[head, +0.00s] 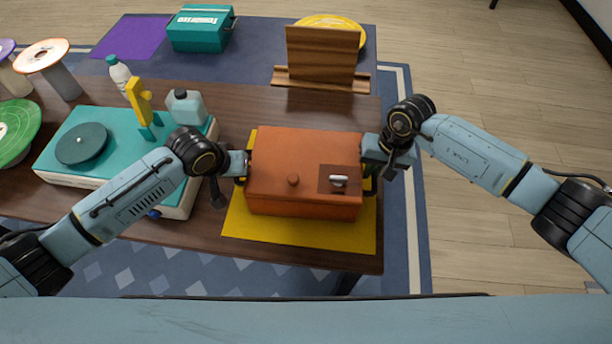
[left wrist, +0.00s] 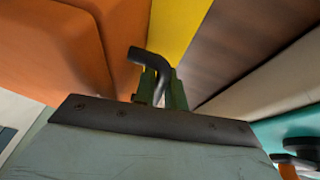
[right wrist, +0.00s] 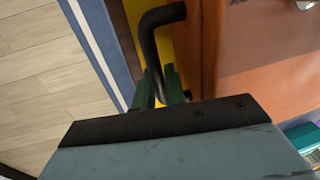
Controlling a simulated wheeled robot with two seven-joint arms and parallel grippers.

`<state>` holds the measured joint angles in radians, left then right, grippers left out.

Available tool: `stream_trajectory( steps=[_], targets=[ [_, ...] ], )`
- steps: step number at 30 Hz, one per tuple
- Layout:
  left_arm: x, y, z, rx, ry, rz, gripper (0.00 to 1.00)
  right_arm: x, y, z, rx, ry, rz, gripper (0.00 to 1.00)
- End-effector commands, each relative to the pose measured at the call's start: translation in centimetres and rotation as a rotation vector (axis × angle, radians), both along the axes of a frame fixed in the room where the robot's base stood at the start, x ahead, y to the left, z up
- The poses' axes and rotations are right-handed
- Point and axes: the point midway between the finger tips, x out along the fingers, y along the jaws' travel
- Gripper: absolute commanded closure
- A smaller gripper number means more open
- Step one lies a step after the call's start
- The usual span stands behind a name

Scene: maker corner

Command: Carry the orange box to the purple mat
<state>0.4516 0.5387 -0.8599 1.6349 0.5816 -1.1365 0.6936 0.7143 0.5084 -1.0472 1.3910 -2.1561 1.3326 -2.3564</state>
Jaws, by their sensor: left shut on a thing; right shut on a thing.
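The orange box (head: 290,160) sits on or just above a yellow mat (head: 300,237) at the front of the brown table. It has a small round knob and a dark patch with a light handle on top. My left gripper (head: 240,165) is shut on the box's black left handle (left wrist: 150,58). My right gripper (head: 373,165) is shut on the black right handle (right wrist: 150,30). The purple mat (head: 130,36) lies at the back left, and its visible part is bare. Whether the box touches the yellow mat I cannot tell.
A teal box (head: 200,30) stands beside the purple mat. A wooden stand (head: 322,58) and a yellow plate (head: 352,24) are at the back right.

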Motion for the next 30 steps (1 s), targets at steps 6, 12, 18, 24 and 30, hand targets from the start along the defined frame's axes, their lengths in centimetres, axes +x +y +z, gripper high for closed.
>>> stream_trajectory(
  steps=[6,12,18,24,30],
  targets=[
    [0.0,0.1,0.0,0.002,0.000,0.001,1.00,0.1,-0.1,0.1,-0.001,-0.002,-0.001,1.00],
    [0.1,0.1,0.3,0.001,-0.003,0.001,1.00,0.2,-0.1,0.3,0.001,-0.005,-0.002,1.00],
    [0.1,0.1,1.0,0.001,-0.003,0.001,1.00,0.2,-0.1,1.1,0.000,-0.004,-0.002,1.00],
    [0.1,0.1,2.6,0.001,-0.002,0.001,1.00,0.2,-0.1,2.6,0.000,-0.004,-0.002,1.00],
    [0.1,0.1,4.2,0.001,-0.002,0.001,1.00,0.2,-0.1,4.3,0.000,-0.004,-0.002,1.00]
  ],
)
